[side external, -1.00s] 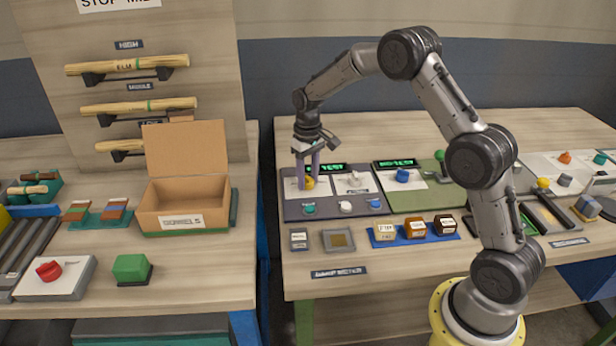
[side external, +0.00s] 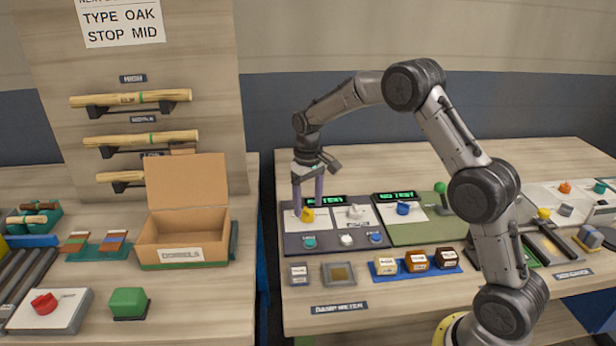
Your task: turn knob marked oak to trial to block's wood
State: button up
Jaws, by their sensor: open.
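A dark panel (side external: 330,243) carries a yellow knob (side external: 307,215) and a white knob (side external: 356,212) on white plates. A blue knob (side external: 403,208) sits on the green panel to the right. Knob markings are too small to read, so I cannot tell which is marked oak. My gripper (side external: 309,208) points down with its purple fingers open, one on either side of the yellow knob; contact is unclear. A blue tray (side external: 384,274) holds a pale block (side external: 386,265), an orange-brown block (side external: 417,261) and a dark brown block (side external: 446,257), with unreadable labels.
Teal (side external: 310,242), white (side external: 347,240) and blue (side external: 376,239) buttons line the panel's front. A display (side external: 397,196) seems to read "NO TEST". A square pad (side external: 339,273) lies in front. A sign (side external: 120,22) reads "TYPE OAK STOP MID". A cardboard box (side external: 182,240) stands left.

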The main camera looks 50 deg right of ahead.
aim_at(308, 210)
notch_tip(308, 210, up, 11)
jog(key=shift+r, duration=0.15)
dwell(0.4)
